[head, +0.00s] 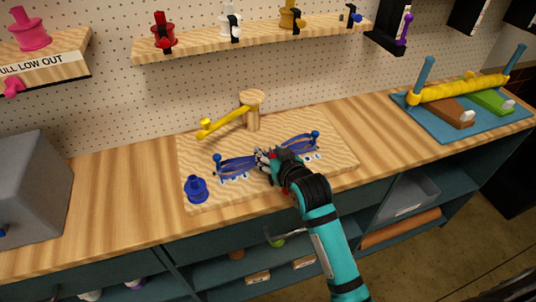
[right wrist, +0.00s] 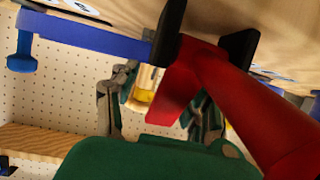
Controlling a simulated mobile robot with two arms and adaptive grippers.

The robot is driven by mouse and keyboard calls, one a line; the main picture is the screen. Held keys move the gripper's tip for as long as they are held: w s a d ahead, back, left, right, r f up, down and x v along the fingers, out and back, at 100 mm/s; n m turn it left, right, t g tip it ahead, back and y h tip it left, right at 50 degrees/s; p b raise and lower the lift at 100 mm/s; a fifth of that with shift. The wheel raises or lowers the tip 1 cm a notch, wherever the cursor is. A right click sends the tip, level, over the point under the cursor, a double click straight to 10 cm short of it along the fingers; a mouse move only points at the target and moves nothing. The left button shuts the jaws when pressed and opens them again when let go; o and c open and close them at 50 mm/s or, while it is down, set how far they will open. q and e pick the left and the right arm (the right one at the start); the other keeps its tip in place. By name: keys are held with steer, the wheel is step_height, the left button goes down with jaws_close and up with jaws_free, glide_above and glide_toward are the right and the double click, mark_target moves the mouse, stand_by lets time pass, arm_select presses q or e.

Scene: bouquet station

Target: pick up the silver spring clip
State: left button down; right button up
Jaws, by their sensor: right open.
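I cannot make out the silver spring clip for certain in either view. My right gripper (head: 263,157) is open over the wooden work board (head: 335,165), at the middle of the blue strands (head: 236,166), and hides what lies there. In the right wrist view, its grey fingers (right wrist: 158,105) stand apart. A red piece with black pads (right wrist: 190,75) shows in front of and between them; whether they touch it I cannot tell. A blue bar with a knob (right wrist: 95,36) runs beside it. My left gripper is not in view.
A wooden post (head: 253,110) with a yellow arm (head: 225,122) stands behind the strands. A blue spool (head: 196,189) stands at the board's front left. A grey box (head: 30,190) is at far left, and a blue mat (head: 490,128) with a yellow roll is at right.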

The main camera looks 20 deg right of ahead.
jaws_close()
steer(key=shift+r, duration=0.1)
stand_by(0.3)
